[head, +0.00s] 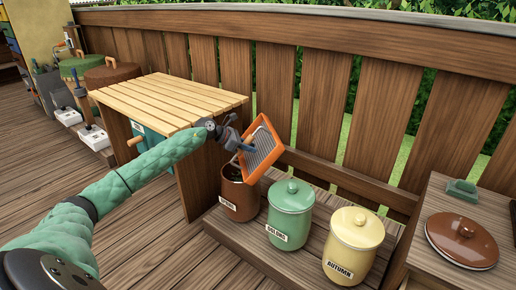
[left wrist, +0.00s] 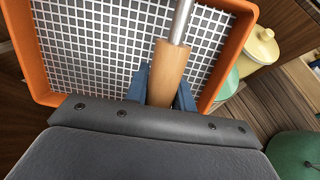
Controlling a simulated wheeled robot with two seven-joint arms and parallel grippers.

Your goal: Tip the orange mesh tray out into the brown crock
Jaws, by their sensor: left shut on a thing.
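The orange mesh tray (head: 277,136) is steeply tilted above the brown crock (head: 240,200). My left gripper (head: 246,146) is shut on the tray at its left side. In the left wrist view, the tray's orange rim (left wrist: 22,58) and white mesh fill the top. The blue fingers (left wrist: 160,92) there stand either side of a wooden handle with a metal rod; I cannot tell whether it belongs to the tray. The crock is upright and open, with a dark interior and a label. I cannot make out any contents on the mesh. My right gripper is not in view.
A lidded green crock (head: 291,205) and a lidded yellow crock (head: 353,245) stand right of the brown one on a low wooden shelf. A slatted table (head: 165,98) stands close on the left. A brown lid (head: 462,240) lies at the right. A fence (head: 320,85) runs behind.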

